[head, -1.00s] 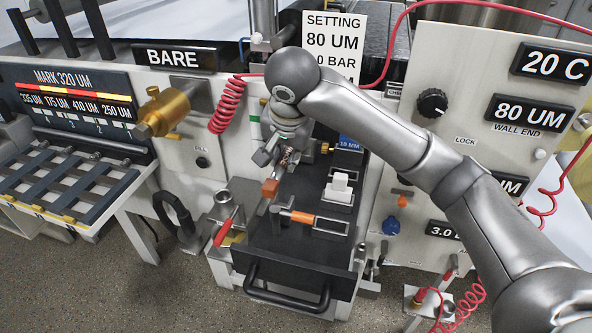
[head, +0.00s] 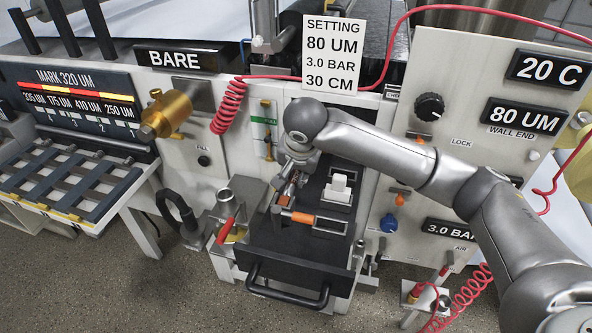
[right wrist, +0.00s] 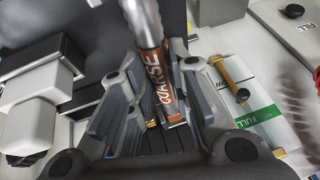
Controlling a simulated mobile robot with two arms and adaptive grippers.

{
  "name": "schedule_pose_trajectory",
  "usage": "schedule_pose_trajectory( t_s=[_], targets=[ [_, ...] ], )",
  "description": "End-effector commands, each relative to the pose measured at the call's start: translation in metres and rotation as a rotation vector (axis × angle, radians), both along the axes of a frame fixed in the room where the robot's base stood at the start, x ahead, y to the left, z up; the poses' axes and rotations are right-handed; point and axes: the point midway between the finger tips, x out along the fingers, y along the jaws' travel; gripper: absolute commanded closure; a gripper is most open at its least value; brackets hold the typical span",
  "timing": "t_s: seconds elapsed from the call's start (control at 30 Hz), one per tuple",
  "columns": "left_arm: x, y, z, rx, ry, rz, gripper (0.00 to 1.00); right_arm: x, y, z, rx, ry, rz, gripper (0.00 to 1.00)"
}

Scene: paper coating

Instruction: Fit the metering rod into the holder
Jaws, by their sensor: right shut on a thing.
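My right gripper (head: 286,184) is low over the dark drawer in the head view. In the right wrist view, the right gripper (right wrist: 160,112) is shut on the metering rod (right wrist: 140,22), a silver bar with a brown, partly hidden label ending in "ARSE". In the head view my gripper and wrist hide much of the rod, and I cannot tell whether it touches the drawer. I cannot single out the holder with certainty; an orange-marked lever (head: 297,216) lies close to the gripper. My left gripper is not in view.
The dark drawer (head: 262,240) has a black front handle (head: 290,290) and a white block (head: 339,187). A red-handled lever (head: 225,232) stands left of it. A slatted rack (head: 60,185) is at far left; the control panel (head: 465,100) is at right.

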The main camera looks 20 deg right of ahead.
Motion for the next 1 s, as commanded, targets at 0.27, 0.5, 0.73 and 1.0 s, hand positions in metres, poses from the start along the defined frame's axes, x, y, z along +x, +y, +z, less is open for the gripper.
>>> schedule_pose_trajectory(
  t_s=[0.27,0.5,0.73,1.0],
  targets=[
    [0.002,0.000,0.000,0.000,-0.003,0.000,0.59,0.000,0.000,-0.001,0.000,0.001,0.000,0.59],
    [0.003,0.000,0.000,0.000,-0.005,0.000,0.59,0.000,0.000,0.000,0.000,0.000,0.000,0.59],
    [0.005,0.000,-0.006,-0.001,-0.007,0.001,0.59,-0.010,0.003,0.024,0.002,-0.003,0.002,0.59],
    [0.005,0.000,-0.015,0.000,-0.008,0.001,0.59,-0.034,0.007,0.077,0.003,-0.004,0.003,0.59]
  ],
)
